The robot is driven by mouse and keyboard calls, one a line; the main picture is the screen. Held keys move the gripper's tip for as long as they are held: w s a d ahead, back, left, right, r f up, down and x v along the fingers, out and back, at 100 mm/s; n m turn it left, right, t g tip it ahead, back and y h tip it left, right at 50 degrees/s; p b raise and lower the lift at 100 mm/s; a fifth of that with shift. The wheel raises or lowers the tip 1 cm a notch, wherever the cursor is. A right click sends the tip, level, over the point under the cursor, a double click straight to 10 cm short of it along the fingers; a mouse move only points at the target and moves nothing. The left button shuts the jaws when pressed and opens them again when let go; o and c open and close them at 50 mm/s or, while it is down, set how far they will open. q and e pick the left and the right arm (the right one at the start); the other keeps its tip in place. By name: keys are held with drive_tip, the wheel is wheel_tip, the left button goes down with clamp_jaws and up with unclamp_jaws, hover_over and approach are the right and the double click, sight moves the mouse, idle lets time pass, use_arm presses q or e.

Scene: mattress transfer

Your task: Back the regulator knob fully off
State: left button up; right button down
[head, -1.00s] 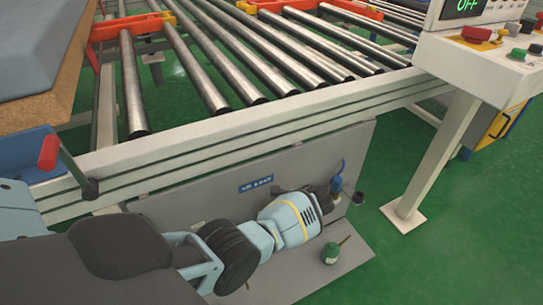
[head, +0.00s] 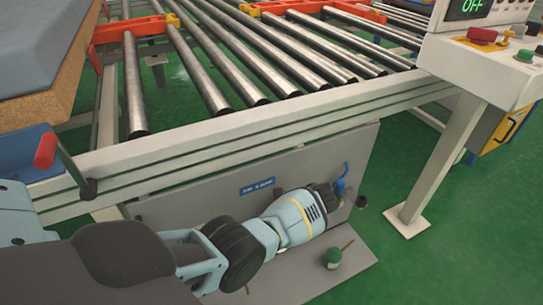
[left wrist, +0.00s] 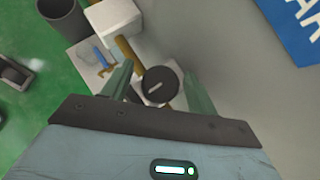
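The regulator knob (left wrist: 160,85) is a round black disc with a pale line on its face, seen in the left wrist view. My left gripper (left wrist: 157,88) is open, with one greenish finger on each side of the knob. A gap shows on the left; whether the right finger touches the knob I cannot tell. In the head view my left gripper (head: 328,194) is low in front of the grey panel (head: 200,198), near a blue part (head: 341,184), and it hides the knob. My right gripper is not in view.
A white block (left wrist: 115,20), a brass pipe (left wrist: 127,48) and a dark cup (left wrist: 62,18) are close by. A small green pot (head: 333,258) stands on the base plate below my wrist. The roller conveyor frame (head: 270,140) runs above. A console post (head: 440,165) stands right.

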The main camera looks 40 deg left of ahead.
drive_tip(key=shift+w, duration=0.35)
